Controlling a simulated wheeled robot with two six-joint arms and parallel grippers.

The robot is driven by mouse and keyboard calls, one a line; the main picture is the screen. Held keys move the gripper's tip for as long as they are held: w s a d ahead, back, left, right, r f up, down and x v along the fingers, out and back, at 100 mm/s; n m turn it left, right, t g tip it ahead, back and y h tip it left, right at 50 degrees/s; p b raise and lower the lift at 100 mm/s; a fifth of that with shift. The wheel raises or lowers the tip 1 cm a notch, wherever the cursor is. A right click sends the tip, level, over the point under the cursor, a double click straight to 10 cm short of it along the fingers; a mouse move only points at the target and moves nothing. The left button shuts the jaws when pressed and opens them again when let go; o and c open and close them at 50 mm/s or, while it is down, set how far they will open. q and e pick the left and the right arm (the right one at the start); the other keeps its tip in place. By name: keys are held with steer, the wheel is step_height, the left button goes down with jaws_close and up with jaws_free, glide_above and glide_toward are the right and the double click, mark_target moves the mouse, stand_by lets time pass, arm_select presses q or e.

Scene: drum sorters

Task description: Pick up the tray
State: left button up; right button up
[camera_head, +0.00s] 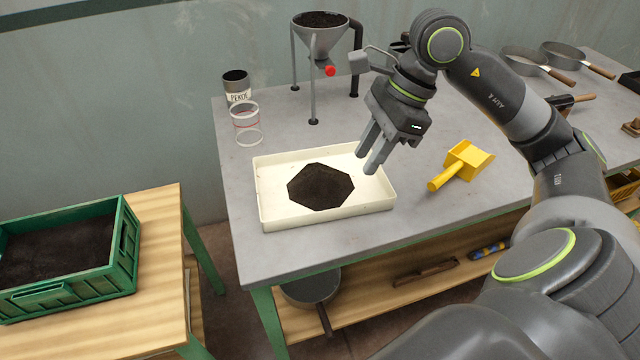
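A shallow cream tray (280,219) sits on the grey table with a dark heap of loose material (320,187) in its middle. My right gripper (367,164) hangs above the tray's right back part, with its fingers pointing down. The two fingers are apart and nothing shows between them. They appear to be clear of the tray, though the exact height is hard to tell. My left gripper is not in view.
A yellow scoop (461,166) lies right of the tray. A funnel on a stand (322,42), a glass (246,126) and a labelled canister (237,88) stand behind it. A green crate (125,245) sits on the wooden table at left. The grey table's front strip is clear.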

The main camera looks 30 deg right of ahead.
glide_above(335, 209)
steer(key=d, duration=0.3)
steer(key=f, duration=0.7)
steer(key=shift+s+a+f, duration=0.1)
steer(key=shift+s+a, duration=0.15)
steer(key=shift+a+x, duration=0.15)
steer(key=shift+x, duration=1.15)
steer(key=shift+a+x, duration=0.1)
steer(key=shift+x, duration=1.25)
jaws_close()
